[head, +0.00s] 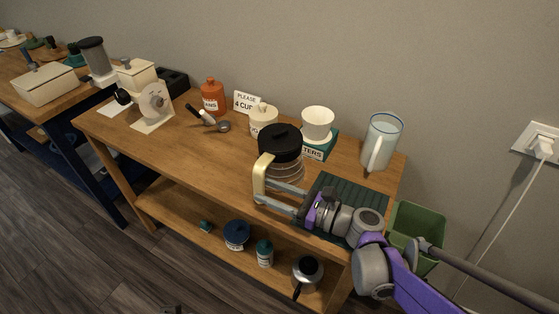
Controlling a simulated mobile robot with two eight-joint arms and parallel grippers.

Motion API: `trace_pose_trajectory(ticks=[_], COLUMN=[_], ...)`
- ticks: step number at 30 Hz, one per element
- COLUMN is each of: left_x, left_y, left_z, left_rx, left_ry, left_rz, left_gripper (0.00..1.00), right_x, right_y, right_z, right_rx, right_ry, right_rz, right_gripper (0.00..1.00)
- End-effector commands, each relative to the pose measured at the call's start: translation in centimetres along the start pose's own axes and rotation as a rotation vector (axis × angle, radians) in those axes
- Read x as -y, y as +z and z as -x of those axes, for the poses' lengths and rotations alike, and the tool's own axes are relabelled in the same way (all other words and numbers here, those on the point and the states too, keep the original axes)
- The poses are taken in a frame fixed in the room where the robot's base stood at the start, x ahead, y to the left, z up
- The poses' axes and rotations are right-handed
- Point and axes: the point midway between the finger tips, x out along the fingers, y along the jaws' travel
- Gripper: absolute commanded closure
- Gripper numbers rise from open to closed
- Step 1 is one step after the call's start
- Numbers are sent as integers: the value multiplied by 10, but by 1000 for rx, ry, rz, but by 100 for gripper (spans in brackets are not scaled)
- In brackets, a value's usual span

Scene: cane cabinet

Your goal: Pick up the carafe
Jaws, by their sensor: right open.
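The carafe (281,147) stands on the wooden cabinet top, with a black lid, a glass body and a pale handle on its left side. My right gripper (262,190) reaches in from the right, low on the carafe. Its two fingers are apart and point left, near the handle's lower part. The fingers overlap the carafe's lower body in this view, so I cannot tell whether they touch it. My left gripper is not in view.
A dark green ribbed mat (350,190) lies under my right arm. A white dripper (317,122), a lidded jar (263,120) and a tall pitcher (382,141) stand close behind the carafe. The cabinet top's front left is clear. A green bin (418,222) stands at the right.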

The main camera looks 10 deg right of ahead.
Motion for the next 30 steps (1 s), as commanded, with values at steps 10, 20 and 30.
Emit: trace_pose_trajectory(ticks=[10, 20, 30], left_x=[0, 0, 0], left_y=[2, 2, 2], left_z=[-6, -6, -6], left_rx=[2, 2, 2], left_ry=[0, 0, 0], left_rz=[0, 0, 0], left_gripper=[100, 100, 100], right_x=[2, 2, 2], right_y=[-4, -4, -4], right_z=[-37, -36, -36], right_rx=[0, -1, -1], right_ry=[1, 1, 1], right_rz=[0, 0, 0], right_gripper=[50, 77, 100])
